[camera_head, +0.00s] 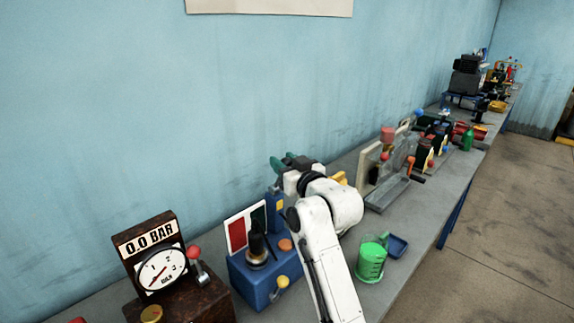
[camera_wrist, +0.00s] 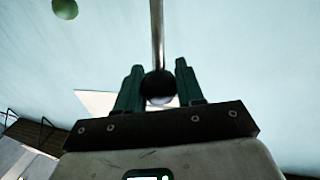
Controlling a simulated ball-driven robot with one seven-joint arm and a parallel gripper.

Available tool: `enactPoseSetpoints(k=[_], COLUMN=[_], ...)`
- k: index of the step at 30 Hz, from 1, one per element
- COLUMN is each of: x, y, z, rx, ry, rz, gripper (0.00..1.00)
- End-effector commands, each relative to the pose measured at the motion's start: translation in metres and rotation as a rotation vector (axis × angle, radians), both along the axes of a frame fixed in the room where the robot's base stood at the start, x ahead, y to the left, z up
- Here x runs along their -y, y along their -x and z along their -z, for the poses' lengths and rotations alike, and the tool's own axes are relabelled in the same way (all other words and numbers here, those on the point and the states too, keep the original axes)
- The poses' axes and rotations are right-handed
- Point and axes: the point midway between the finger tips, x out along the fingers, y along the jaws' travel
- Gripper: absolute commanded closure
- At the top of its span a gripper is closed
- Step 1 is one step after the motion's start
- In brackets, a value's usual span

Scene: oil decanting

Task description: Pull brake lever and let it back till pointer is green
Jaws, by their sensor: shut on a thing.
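My gripper (camera_head: 281,162) is raised above the blue box (camera_head: 250,280) in the head view. In the wrist view my gripper (camera_wrist: 159,75) is shut on a dark round knob (camera_wrist: 158,86) at the end of a slim metal rod (camera_wrist: 157,35), which I take to be the brake lever. The lever is not clear in the head view, where my wrist covers that spot. A white board with a red field (camera_head: 237,233) and a dark green field (camera_head: 259,216) stands on the blue box, partly behind a black upright part (camera_head: 257,243). I cannot tell where the pointer stands.
Left is a wooden box with a gauge (camera_head: 161,269), a 0.0 BAR sign and a red-knobbed lever (camera_head: 195,254). Right of my arm are a green-filled beaker (camera_head: 371,262) and a small blue tray (camera_head: 398,246). More rigs line the bench behind. The floor on the right is clear.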

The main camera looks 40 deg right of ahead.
Motion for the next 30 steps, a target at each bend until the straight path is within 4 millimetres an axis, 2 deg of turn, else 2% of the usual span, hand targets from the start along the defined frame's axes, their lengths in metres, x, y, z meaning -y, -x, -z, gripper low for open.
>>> enactPoseSetpoints(k=[15, 16, 23, 30], x=[-0.0043, -0.0044, -0.0030, -0.0017], y=[-0.0026, -0.0026, -0.0019, -0.0007], z=[-0.0028, -0.0027, -0.0016, -0.0004], rx=[0.006, 0.006, 0.003, 0.001], ry=[0.000, 0.000, 0.001, 0.000], rz=[-0.009, -0.009, -0.006, -0.003], gripper=[1.00, 0.61, 0.39, 0.39])
